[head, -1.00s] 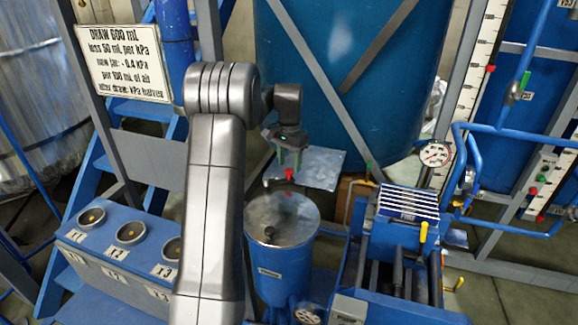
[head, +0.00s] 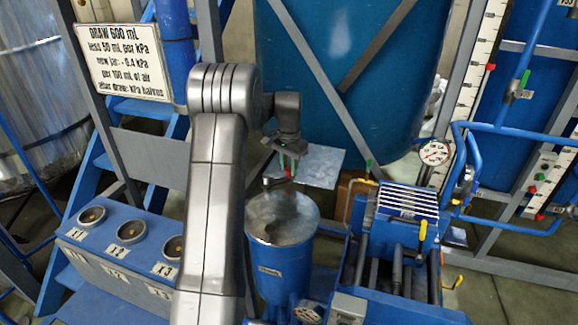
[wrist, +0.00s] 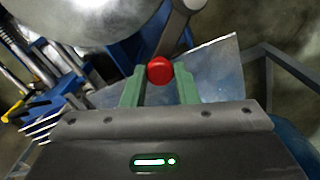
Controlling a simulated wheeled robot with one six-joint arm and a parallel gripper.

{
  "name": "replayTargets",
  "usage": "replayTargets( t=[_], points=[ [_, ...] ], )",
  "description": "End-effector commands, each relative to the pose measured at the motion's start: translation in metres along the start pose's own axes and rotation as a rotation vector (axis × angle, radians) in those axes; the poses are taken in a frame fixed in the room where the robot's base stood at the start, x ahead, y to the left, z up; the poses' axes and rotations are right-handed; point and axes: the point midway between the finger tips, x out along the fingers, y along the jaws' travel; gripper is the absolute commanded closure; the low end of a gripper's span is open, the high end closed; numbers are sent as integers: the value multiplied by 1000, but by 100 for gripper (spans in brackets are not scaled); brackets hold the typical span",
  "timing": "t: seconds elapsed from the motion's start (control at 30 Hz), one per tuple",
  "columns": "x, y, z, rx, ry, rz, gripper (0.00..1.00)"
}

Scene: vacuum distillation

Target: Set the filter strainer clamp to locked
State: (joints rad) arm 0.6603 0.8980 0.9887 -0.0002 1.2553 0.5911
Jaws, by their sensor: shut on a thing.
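A red knob (head: 289,172) shows above the rear edge of a blue canister (head: 280,262) with a round metal lid (head: 283,216). The canister looks like the filter strainer, but its label is too small to read. My gripper (head: 287,167) is over the back of the lid, its green fingers shut on the red knob. In the wrist view the knob (wrist: 160,70) sits between the two fingertips, and the lid (wrist: 75,18) fills the upper left. A dark arm or bracket under the knob is partly hidden, so I cannot tell whether the clamp is locked.
A flat metal plate (head: 322,166) lies behind my gripper, before a large blue tank (head: 345,80). A pressure gauge (head: 434,153) and a blue box with pipes and a yellow handle (head: 422,231) stand right. A blue console (head: 105,262) with round sockets stands left.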

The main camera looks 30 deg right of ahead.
Motion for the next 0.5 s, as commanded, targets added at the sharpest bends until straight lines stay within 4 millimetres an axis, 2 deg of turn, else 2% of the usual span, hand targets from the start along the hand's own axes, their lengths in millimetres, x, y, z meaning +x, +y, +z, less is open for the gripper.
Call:
replayTargets(
  t=[0.27, 0.5],
  points=[
    [0, 5, 3, 76, 1, -1, 100],
    [0, 16, 11, 250, 1, -1, 100]
  ],
)
